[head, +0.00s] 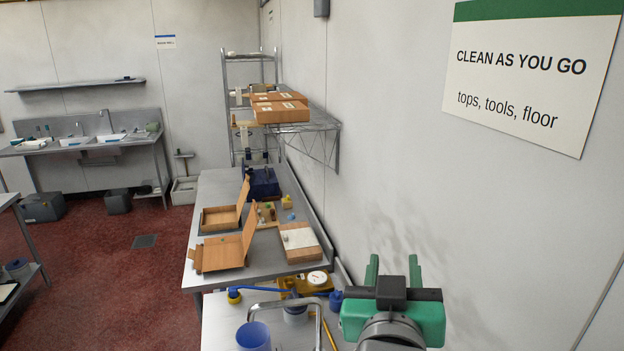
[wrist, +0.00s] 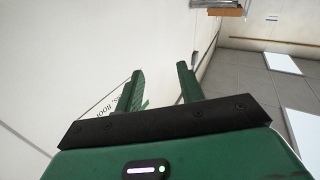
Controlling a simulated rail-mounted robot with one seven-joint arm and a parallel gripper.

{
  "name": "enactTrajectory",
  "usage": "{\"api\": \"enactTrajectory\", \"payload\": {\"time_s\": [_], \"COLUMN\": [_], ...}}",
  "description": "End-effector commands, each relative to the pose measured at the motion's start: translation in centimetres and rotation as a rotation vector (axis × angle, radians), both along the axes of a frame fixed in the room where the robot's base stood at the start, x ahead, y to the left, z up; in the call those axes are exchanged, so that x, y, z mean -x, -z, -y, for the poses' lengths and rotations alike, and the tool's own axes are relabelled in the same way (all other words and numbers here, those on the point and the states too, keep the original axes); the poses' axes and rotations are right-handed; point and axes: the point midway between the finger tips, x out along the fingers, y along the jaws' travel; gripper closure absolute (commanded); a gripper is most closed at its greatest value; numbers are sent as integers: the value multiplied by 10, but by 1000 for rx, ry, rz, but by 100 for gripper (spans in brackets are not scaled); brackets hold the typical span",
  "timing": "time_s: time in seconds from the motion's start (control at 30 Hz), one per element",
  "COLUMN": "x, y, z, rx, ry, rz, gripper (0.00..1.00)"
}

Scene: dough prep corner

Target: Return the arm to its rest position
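My gripper (head: 393,268) shows at the lower right of the head view, raised beside the right wall with its green fingers pointing up. In the wrist view my gripper (wrist: 158,82) has its two green fingers spread apart, with nothing between them. It is open and empty. The wrist view looks past the fingers at the pale wall and the ceiling.
A steel table (head: 212,262) holds open wooden boxes (head: 224,250) and a white-topped board (head: 300,240). Nearer are a blue cup (head: 253,337), a yellow scale (head: 293,284) and a metal tap arch (head: 284,305). The right wall with a sign (head: 530,75) stands close to my gripper.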

Motion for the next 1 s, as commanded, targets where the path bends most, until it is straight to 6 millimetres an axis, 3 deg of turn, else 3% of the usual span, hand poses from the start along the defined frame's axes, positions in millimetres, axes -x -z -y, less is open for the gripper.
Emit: {"api": "enactTrajectory", "payload": {"time_s": [0.03,0.1,0.2,0.3,0.4,0.5,1.0], "x": [23,56,105,145,169,177,176], "y": [-40,-84,-132,-162,-176,-181,-180], "z": [-20,-47,-79,-100,-111,-115,-114], "rx": [-5,-23,-52,-77,-93,-99,-97], "ry": [-36,-96,-180,-248,-287,-302,-298], "rz": [106,247,416,535,600,622,620], "gripper": [62,62,62,62,62,62,62]}}
